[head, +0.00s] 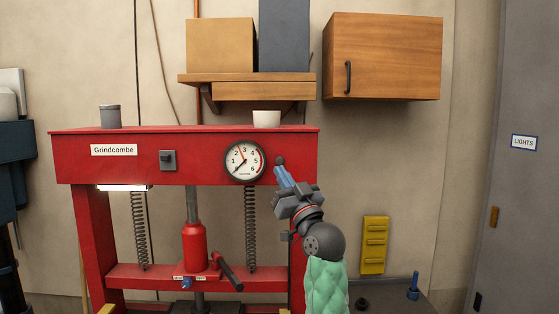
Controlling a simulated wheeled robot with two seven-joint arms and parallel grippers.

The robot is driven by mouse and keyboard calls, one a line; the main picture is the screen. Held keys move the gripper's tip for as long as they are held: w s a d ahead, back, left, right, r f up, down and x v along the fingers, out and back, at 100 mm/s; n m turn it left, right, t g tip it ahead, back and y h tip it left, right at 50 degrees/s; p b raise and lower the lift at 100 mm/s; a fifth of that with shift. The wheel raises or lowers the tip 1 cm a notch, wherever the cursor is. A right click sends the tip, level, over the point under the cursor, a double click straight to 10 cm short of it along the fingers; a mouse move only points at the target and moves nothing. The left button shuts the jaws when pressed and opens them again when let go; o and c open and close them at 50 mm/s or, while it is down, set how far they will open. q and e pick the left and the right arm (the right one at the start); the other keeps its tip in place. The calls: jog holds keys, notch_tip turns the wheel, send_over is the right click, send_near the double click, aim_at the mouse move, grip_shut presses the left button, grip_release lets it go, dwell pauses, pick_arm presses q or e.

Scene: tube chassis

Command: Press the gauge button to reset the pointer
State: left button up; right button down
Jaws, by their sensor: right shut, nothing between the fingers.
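The round white gauge (244,161) is set in the upper beam of a red press (210,171). It has a dark rim, a thin red pointer and a black hand. A small dark round button (280,161) shows on the beam just right of the gauge. My right gripper (280,172) is shut and empty. Its blue fingers point up and left, with their tips just below the button in the picture. I cannot tell whether they touch it. My left gripper is not in view.
A grey square switch (167,160) is left of the gauge. A white cup (266,119) and a grey can (110,116) stand on the beam. A shelf (246,78) with boxes and a wooden cabinet (382,56) hang above. A yellow rack (375,245) is at right.

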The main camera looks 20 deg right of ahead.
aim_at(280, 161)
jog(key=shift+r, duration=0.1)
dwell(0.3)
